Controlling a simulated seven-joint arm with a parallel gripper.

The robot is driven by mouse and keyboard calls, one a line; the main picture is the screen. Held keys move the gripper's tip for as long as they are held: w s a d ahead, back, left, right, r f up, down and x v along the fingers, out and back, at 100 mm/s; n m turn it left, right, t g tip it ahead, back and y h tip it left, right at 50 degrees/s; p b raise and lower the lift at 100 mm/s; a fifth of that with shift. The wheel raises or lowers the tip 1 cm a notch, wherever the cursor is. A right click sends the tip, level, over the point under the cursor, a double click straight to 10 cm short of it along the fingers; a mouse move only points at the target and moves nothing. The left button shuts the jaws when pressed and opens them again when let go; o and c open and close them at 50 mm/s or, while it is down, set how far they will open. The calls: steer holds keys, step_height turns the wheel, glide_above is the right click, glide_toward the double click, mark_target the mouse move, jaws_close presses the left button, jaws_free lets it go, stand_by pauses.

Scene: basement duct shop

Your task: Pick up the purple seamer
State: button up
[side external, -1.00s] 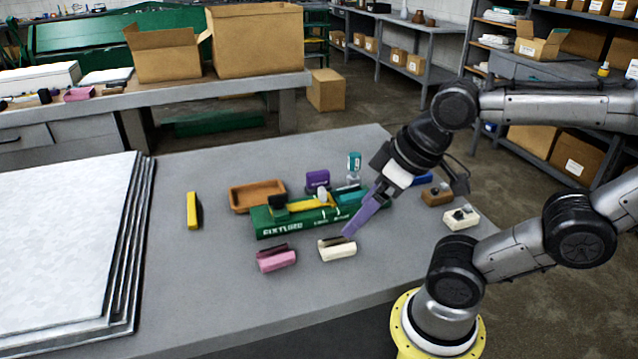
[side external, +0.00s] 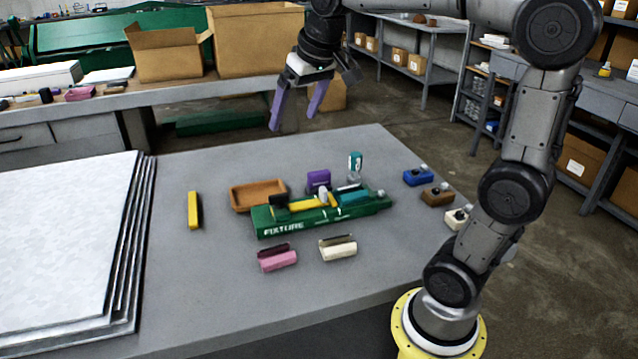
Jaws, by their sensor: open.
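A purple block-like piece (side external: 318,181), which looks like the purple seamer, stands just behind the green fixture (side external: 290,226) on the grey table. The fixture partly hides its lower part. My gripper (side external: 293,121) has purple fingers that point down and stand apart, with nothing between them. It hangs high above the far part of the table, up and to the left of the purple piece in the picture, and does not touch it.
The fixture holds yellow, teal and dark pieces. Around it are a brown tray (side external: 236,201), a teal-topped piece (side external: 355,165), a pink piece (side external: 278,258), a cream piece (side external: 338,248) and a yellow piece (side external: 194,210). Blue (side external: 418,177), brown and white pieces line the right; metal sheets (side external: 60,240) fill the left.

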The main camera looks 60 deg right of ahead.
steer(key=w+d+f+m+g, duration=0.1)
steer(key=w+d+f, duration=0.2)
steer(key=d, duration=0.3)
steer(key=w+d+f+m+g, duration=0.1)
steer(key=w+d+f, duration=0.1)
steer(key=w+d, duration=0.3)
steer(key=m+g, duration=0.2)
steer(key=m, duration=0.1)
glide_toward(319, 172)
steer(key=f, duration=0.6)
steer(key=d+f, duration=0.1)
steer(key=f, duration=0.3)
steer(key=shift+w+d+f, duration=0.1)
steer(key=shift+w, duration=0.15)
steer(key=c, duration=1.3)
